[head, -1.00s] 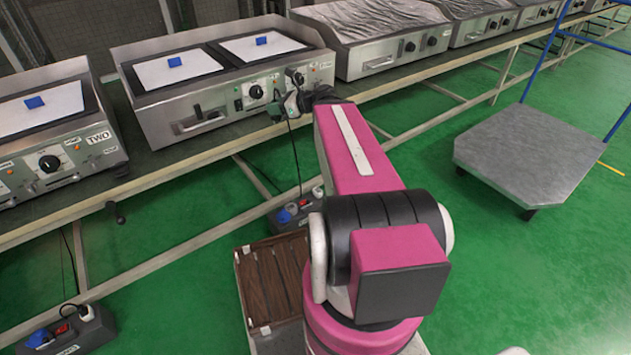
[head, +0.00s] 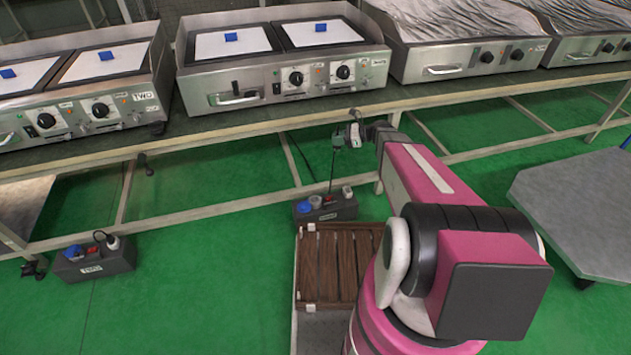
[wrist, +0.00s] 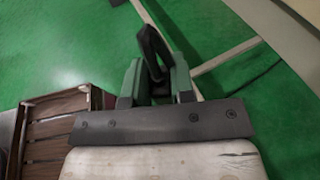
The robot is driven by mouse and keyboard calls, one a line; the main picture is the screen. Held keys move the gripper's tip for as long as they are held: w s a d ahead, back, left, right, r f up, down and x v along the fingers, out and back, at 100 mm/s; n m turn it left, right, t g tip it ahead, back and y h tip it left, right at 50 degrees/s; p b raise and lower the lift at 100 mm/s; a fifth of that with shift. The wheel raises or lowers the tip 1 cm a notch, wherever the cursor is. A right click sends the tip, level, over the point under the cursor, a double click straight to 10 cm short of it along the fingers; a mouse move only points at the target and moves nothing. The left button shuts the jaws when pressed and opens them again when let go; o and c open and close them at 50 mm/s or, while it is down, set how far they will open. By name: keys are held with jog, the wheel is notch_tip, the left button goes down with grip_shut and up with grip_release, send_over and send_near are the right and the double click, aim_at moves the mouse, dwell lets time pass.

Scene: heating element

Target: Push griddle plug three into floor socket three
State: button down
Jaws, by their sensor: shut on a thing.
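My gripper (head: 350,138) is just below the front edge of the bench. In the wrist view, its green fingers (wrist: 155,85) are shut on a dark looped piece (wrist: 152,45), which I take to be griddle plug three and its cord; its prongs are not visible. A thin dark cord (head: 332,172) hangs from near the gripper toward the floor socket block (head: 327,208). That block has a blue socket, a red part and a pale round outlet (head: 347,191) on top. Its label is too small to read. The gripper is above the block, apart from it.
The griddle (head: 250,80) with two blue-handled lids stands on the bench. A second socket block, marked TWO (head: 95,262), sits on the floor at left with a plug in it. A wooden slatted crate (head: 335,265) is beside my base. A grey platform cart (head: 580,205) stands at right.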

jog(key=a+f+n+g, duration=0.2)
jog(key=a+f+g, duration=0.1)
jog(key=f, duration=0.8)
jog(key=a+f+n+g, duration=0.2)
jog(key=a+f, duration=0.4)
jog(key=f, duration=0.6)
jog(key=shift+s+f+n+g, duration=0.2)
jog(key=shift+s+n+g, duration=0.1)
jog(key=shift+s+g, duration=0.1)
jog(key=shift+f, duration=2.9)
jog(key=shift+f, duration=1.85)
jog(key=shift+r, duration=0.1)
jog(key=shift+r, duration=1.45)
